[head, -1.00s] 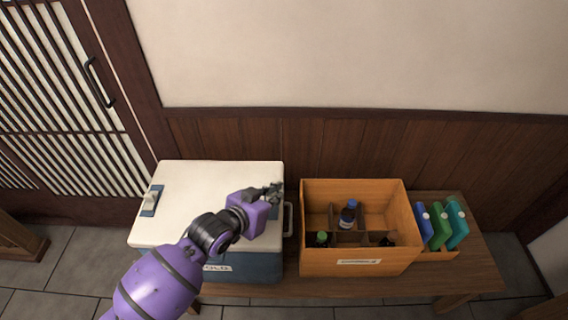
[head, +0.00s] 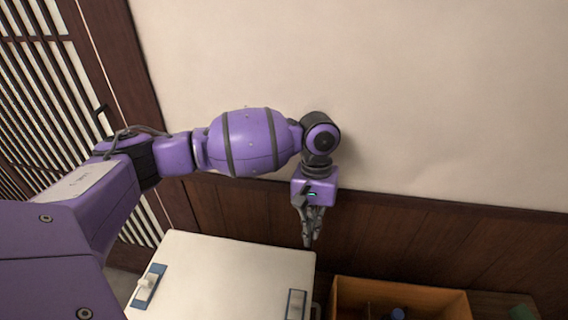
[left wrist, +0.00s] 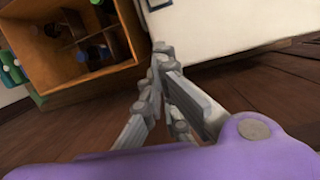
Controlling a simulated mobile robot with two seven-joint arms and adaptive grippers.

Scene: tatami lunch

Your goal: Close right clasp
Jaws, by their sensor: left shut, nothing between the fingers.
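The cooler has a white lid (head: 225,270), which lies down on its body. The right clasp (head: 296,305) is a blue plate with a pale lever near the lid's right edge, cut by the bottom of the head view. The left clasp (head: 148,287) is a similar blue plate with a pale lever. My left gripper (head: 309,242) is shut and empty, pointing down near the lid's back right corner, apart from the right clasp. Its fingers also show in the left wrist view (left wrist: 158,52), with the white cooler (left wrist: 225,22) beyond them. My right gripper is out of view.
An orange wooden crate (head: 455,303) with bottles stands right of the cooler; a dark bottle (left wrist: 95,55) shows inside it. The wall's wood panelling (head: 400,225) is close behind my left gripper. A slatted door (head: 35,60) is at the left.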

